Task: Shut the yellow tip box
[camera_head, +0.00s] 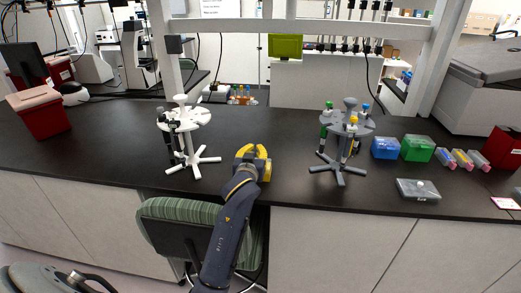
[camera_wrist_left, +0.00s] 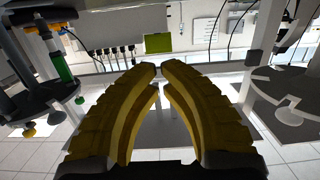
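No box that is clearly a yellow tip box shows. A small box with some yellow (camera_head: 461,159) stands at the right of the bench between two pinkish ones, too small to make out its lid. My left gripper (camera_head: 253,153) is over the front edge of the bench, between the two pipette stands and far to the left of the small boxes. In the left wrist view its yellow fingers (camera_wrist_left: 160,72) come together at the tips with nothing seen between them. My right gripper is not in view.
A white pipette stand (camera_head: 183,122) is left of my gripper and a grey one (camera_head: 350,103) right of it. A blue box (camera_head: 385,148), a green box (camera_head: 417,148) and a clear flat box (camera_head: 417,189) stand farther right.

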